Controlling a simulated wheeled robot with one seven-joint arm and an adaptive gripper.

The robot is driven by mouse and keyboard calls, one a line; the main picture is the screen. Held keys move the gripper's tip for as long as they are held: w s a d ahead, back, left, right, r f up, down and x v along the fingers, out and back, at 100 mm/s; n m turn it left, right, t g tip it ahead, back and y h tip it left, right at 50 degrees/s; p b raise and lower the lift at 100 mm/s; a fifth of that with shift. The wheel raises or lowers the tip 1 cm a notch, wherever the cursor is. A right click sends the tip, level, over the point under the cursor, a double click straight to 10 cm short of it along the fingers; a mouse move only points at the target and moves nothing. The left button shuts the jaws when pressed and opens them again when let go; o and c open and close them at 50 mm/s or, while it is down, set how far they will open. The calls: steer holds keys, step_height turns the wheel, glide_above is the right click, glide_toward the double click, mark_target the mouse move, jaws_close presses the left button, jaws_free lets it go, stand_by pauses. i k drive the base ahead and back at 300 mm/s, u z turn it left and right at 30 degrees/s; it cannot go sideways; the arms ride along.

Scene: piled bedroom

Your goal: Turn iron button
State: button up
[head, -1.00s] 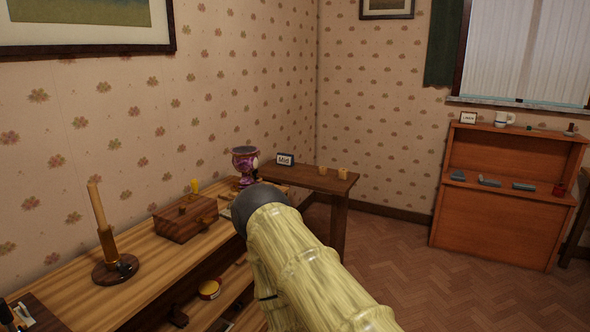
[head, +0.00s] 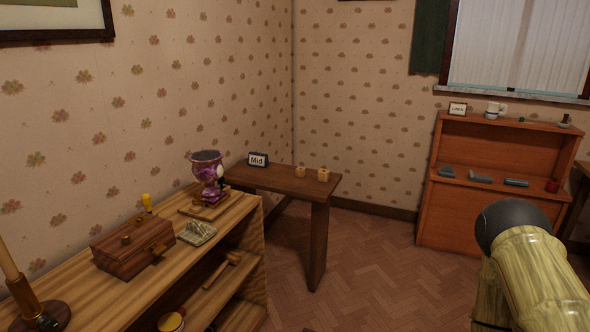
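I cannot make out an iron button for certain in the head view. A wooden box (head: 133,247) on the shelf unit at left has small round knobs on its top, too small to tell their material. My arm shows at the lower right as a pale yellow link with a dark rounded joint. My gripper is not in view, so its state and anything in it are hidden.
The wooden shelf unit (head: 232,222) also bears a purple goblet (head: 208,177), a small dish (head: 197,232) and a candle holder (head: 40,316). A dark table (head: 275,181) has a "Mid" sign (head: 258,160). An orange-brown cabinet (head: 487,146) stands at right. Floor (head: 360,265) between is clear.

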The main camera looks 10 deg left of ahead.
mark_target(220, 181)
steer(key=z, duration=0.25)
steer(key=i, duration=1.4)
steer(key=u, duration=0.7)
steer(key=i, duration=0.85)
steer(key=u, duration=1)
